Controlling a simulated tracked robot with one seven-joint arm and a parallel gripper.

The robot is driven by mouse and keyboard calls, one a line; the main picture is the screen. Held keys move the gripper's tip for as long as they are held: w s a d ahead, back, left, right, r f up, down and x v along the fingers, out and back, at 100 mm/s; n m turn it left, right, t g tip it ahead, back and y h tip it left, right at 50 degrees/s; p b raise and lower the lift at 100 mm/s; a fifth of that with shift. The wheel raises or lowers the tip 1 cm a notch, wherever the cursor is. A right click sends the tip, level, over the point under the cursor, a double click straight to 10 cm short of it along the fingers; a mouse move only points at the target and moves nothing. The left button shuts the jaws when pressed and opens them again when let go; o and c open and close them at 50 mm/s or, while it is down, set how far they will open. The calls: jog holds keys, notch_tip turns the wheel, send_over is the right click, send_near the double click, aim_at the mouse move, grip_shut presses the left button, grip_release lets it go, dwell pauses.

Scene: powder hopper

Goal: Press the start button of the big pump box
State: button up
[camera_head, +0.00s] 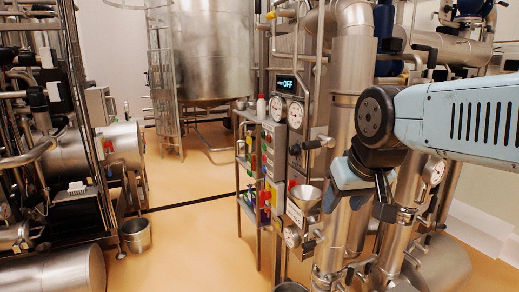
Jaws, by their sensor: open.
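A tall grey steel control box (280,135) stands right of centre in the head view. Its lit display (286,83) reads OFF. Small coloured buttons or lamps, green and red among them, run down its left part. They are too small to tell which is the start button. My gripper (357,203) hangs from the light blue arm at the right, in front of the thick steel pipes and right of the box. Its jaws are open and look empty. It appears apart from the buttons. The arm and gripper hide part of the pipework behind.
Round gauges (295,115) and a steel funnel (305,197) project near the box. A narrow rack (248,190) with bottles stands at its left. A bucket (135,235) stands on the floor at left. The orange floor (195,240) between is mostly clear.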

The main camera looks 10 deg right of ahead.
grip_shut()
dwell(0.3)
dwell(1.3)
